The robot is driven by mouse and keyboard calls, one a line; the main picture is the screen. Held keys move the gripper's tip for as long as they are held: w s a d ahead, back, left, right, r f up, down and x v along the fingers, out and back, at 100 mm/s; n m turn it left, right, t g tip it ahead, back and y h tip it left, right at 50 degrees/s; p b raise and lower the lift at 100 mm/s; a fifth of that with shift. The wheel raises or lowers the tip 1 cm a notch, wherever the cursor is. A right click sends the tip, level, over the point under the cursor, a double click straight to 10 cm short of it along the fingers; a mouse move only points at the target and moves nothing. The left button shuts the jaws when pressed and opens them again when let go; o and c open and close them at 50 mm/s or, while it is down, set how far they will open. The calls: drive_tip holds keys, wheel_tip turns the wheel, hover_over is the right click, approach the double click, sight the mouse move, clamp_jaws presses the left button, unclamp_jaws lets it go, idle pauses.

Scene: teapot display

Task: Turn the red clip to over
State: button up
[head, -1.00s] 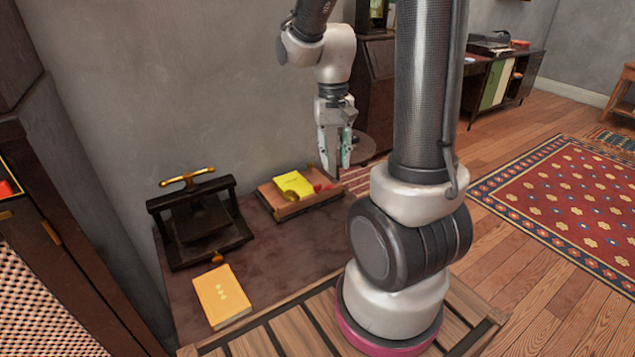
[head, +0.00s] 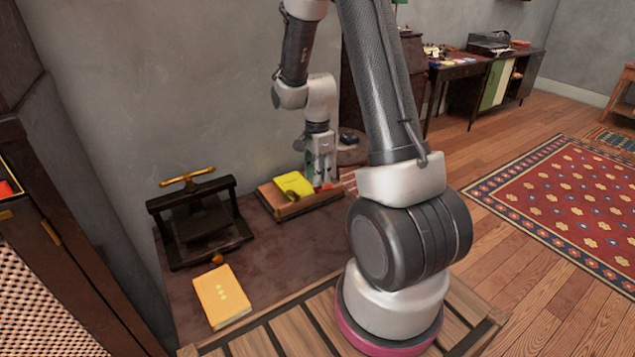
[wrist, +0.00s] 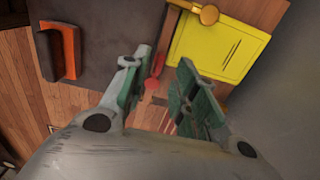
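A small red clip (wrist: 154,72) shows in the wrist view between my fingertips, at the edge of the wooden board (head: 310,207). In the wrist view my gripper (wrist: 164,70) is open, with one finger on each side of the clip and a gap visible. I cannot tell whether a finger touches it. A yellow sheet (head: 294,185) lies on the board, with a brass clip (wrist: 208,14) at its edge in the wrist view.
A black press with a brass handle (head: 187,177) stands at the left of the dark table (head: 285,250). A yellow-orange book (head: 222,295) lies in front of it. A grey wall stands behind. The middle of the table is clear.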

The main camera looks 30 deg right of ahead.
drive_tip(key=shift+f, duration=1.6)
clamp_jaws()
